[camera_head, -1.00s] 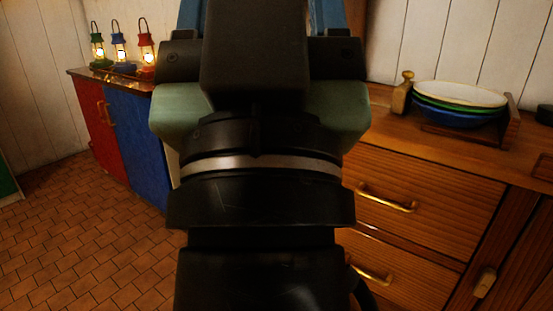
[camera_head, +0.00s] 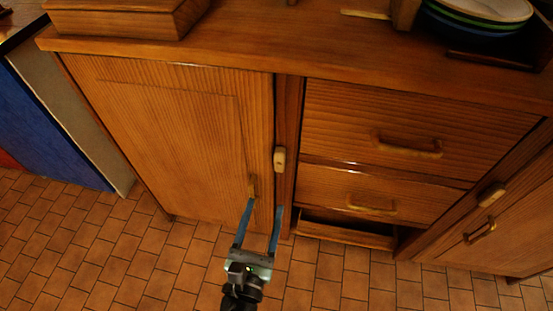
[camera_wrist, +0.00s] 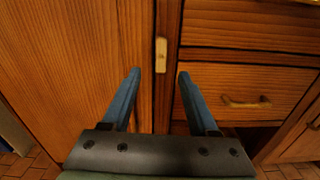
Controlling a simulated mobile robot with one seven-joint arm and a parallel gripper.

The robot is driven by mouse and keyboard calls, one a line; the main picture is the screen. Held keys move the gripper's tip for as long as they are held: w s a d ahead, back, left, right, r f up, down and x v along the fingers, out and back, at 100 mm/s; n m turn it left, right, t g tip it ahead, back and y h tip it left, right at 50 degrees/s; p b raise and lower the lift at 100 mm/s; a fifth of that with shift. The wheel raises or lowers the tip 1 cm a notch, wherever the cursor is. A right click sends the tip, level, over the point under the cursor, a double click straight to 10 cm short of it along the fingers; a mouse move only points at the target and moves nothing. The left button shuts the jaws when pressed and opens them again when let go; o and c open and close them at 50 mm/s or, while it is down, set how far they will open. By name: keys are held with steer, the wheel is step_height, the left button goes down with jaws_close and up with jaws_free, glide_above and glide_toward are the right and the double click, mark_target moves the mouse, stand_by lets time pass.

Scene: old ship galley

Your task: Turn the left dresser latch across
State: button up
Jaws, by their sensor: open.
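The left dresser latch (camera_head: 280,159) is a small pale wooden piece standing upright at the seam between the left door (camera_head: 165,135) and the post beside the drawers. It also shows upright in the wrist view (camera_wrist: 161,55), between and just beyond my fingertips. My gripper (camera_head: 264,204) is open and empty, with its two blue fingers pointing up at the dresser front. In the head view its tips are below the latch. In the wrist view my gripper (camera_wrist: 160,73) has one finger on each side of the latch's line. I cannot see contact with it.
The left door's handle (camera_head: 253,186) is close to my left fingertip. Drawers with handles (camera_head: 410,148) are to the right, above a low opening (camera_head: 345,228). A second latch (camera_head: 491,194) is at the far right. Tiled floor (camera_head: 170,262) in front is clear.

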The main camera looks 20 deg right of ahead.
mark_target(279, 162)
steer(key=shift+n, duration=0.4)
steer(key=x, duration=0.4)
steer(key=b+x, duration=0.1)
steer(key=x, duration=0.3)
steer(key=b+x, duration=0.1)
steer(key=x, duration=0.3)
steer(key=shift+d+f, duration=0.25)
jaws_close()
